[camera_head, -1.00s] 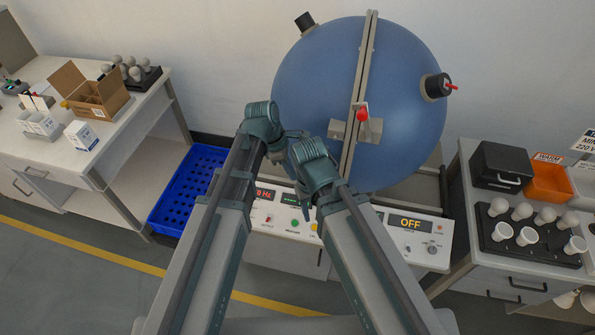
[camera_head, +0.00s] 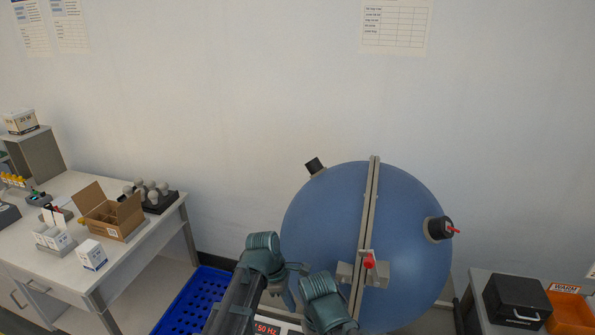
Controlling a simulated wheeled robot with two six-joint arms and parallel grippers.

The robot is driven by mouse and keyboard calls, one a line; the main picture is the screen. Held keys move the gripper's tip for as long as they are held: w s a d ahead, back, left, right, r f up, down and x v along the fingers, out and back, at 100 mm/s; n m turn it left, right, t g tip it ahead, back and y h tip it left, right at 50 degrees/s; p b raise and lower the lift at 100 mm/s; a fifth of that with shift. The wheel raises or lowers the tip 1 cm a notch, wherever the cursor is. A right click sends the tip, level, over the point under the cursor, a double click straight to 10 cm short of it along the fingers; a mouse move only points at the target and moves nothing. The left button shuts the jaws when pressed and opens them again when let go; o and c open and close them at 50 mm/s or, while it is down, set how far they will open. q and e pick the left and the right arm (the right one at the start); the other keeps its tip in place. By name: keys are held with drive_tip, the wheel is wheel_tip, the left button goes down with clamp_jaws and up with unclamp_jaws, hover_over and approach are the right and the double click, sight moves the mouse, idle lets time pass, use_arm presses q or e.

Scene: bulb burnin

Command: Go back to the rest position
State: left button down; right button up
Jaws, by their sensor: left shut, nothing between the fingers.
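My two arms reach up from the bottom of the head view toward the large blue sphere (camera_head: 335,215). My left gripper (camera_head: 287,284) is shut and empty, low in front of the sphere's left side, partly covered by my own wrist. My right arm ends just to the right of it, in front of the sphere's lower middle. My right gripper is hidden behind its own wrist. The sphere has a vertical metal strip, a red-handled latch (camera_head: 369,261) and dark side ports.
On the left, a white table (camera_head: 135,246) holds an open cardboard box (camera_head: 112,226), white cartons and a dark rack of bulbs (camera_head: 160,203). A blue crate (camera_head: 190,303) stands on the floor. On the right are a black case (camera_head: 516,303) and an orange bin (camera_head: 570,314).

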use_arm(q)
drive_tip(key=s+a+m+t+y, duration=0.1)
drive_tip(key=s+a+m+y, duration=0.1)
drive_tip(key=s+a+m, duration=0.4)
drive_tip(key=s+a+m+y, duration=0.1)
drive_tip(key=a+m, duration=0.8)
drive_tip(key=m, duration=0.2)
drive_tip(key=s+d+f+m+g+y+b, duration=0.1)
drive_tip(key=s+d+f+m+b, duration=0.2)
drive_tip(key=d+f+b, duration=0.8)
drive_tip(key=s+f+b, duration=0.1)
drive_tip(key=s, duration=0.1)
drive_tip(key=shift+s+d+f, duration=0.15)
drive_tip(key=shift+s+f, duration=0.15)
drive_tip(key=shift+s, duration=0.1)
